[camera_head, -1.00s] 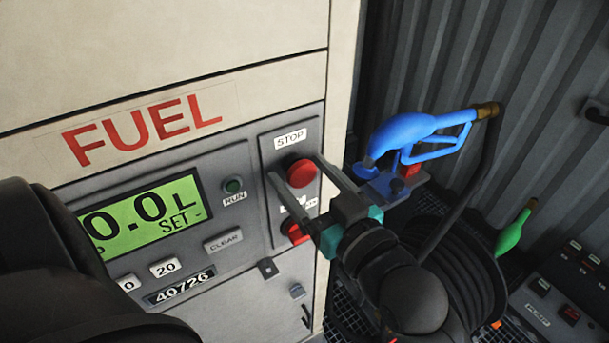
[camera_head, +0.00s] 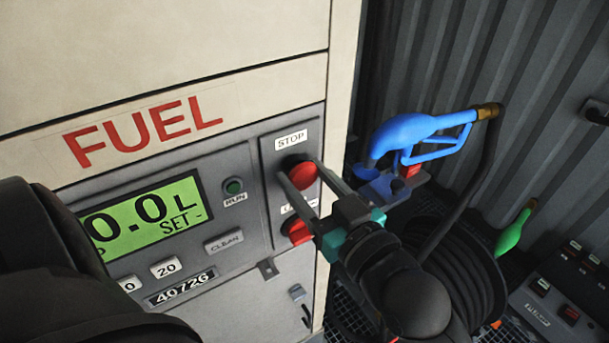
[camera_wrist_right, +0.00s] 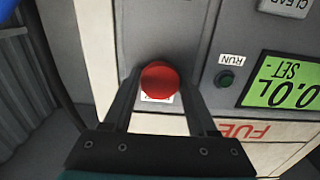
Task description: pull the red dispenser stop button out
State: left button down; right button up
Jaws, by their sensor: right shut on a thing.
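The round red stop button (camera_head: 304,176) is on the grey panel under the STOP label (camera_head: 291,139). My right gripper (camera_head: 298,169) reaches in from the lower right and is shut on this button, one finger on each side of its head. In the right wrist view the red button (camera_wrist_right: 160,82) sits between the two dark fingers of the right gripper (camera_wrist_right: 158,76). How far the button stands out from the panel is hard to tell. A dark part of my left arm fills the lower left; its gripper is out of view.
A second red knob (camera_head: 297,231) sits just below, partly behind my fingers. A green RUN button (camera_head: 233,186) and a green display (camera_head: 140,217) are to the left. A blue fuel nozzle (camera_head: 411,133) hangs to the right, above a hose reel (camera_head: 465,285).

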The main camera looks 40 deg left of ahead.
jog(key=shift+s+d, duration=0.1)
jog(key=shift+d, duration=0.1)
jog(key=o, duration=1.2)
jog(key=shift+c, duration=0.2)
jog(key=shift+o, duration=0.6)
jog(key=shift+d, duration=0.1)
jog(key=shift+p+v, duration=0.9)
jog(key=shift+v, duration=2.55)
